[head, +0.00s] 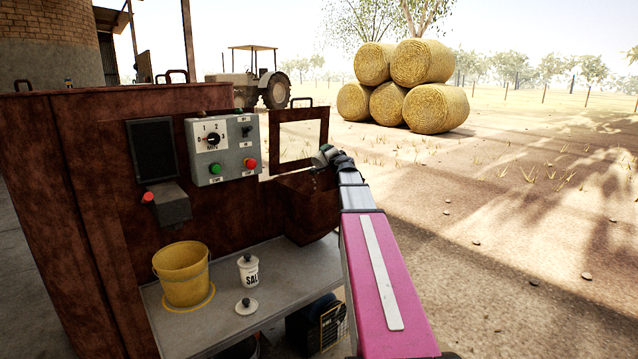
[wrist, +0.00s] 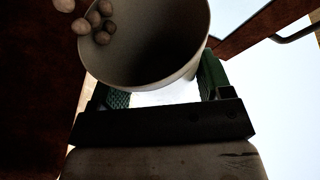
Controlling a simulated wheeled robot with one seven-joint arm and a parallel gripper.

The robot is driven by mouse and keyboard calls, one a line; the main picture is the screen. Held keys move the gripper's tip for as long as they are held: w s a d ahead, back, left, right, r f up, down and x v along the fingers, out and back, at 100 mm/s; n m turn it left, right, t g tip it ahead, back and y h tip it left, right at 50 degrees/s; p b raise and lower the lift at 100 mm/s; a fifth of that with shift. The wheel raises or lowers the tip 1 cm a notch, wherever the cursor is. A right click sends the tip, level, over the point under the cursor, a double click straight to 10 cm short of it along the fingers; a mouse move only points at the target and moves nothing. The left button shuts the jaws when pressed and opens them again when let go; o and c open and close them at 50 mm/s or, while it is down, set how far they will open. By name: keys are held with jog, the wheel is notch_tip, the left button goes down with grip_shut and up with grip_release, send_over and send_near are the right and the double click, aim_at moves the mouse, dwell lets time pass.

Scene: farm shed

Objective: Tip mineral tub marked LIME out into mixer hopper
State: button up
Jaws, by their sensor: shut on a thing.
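My gripper (head: 342,160) is above the rusty mixer hopper (head: 309,208), at the right end of the machine. It is shut on a pale tub (head: 322,158), which is tipped over toward the hopper. In the wrist view the tub (wrist: 184,72) sits between the green fingers of my gripper (wrist: 165,85), with its round mouth partly in view. Several pale round lumps (wrist: 101,20) show at the tub's mouth and beside it. Small specks show below the tub in the head view. No LIME marking is visible, and the hopper's inside is mostly hidden.
A grey shelf (head: 205,325) below holds a yellow bucket (head: 180,275), a lidded white tub marked SAL (head: 249,273) and a loose white lid (head: 246,307). A control box (head: 224,150) is left of the hopper. A framed flap (head: 299,140) stands behind it. Open ground lies right.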

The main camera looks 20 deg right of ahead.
jog(key=shift+w+d+f+m+g, duration=0.2)
jog(key=shift+d+m+g, duration=0.1)
jog(key=shift+m, duration=0.25)
jog(key=shift+w+d+f+m+g, duration=0.1)
jog(key=shift+d+f+m+g, duration=0.15)
jog(key=shift+m, duration=0.3)
jog(key=shift+w+d+f+m+g, duration=0.2)
jog(key=shift+d+m+g, duration=0.1)
jog(key=shift+m, duration=0.2)
notch_tip(320, 180, down, 5)
jog(key=w+d+m+g+y, duration=0.1)
jog(key=d+m+g+y, duration=0.2)
jog(key=m, duration=0.4)
jog(key=d+r+m+g+y, duration=0.1)
jog(key=m, duration=0.1)
jog(key=w+d+r+m+y, duration=0.1)
jog(key=m+y, duration=0.1)
jog(key=w+d+r+m+g+y+b, duration=0.1)
jog(key=m+y, duration=0.1)
jog(key=shift+d+r+m+g, duration=0.1)
jog(key=shift+r+m+g, duration=0.15)
jog(key=shift+m+g, duration=0.1)
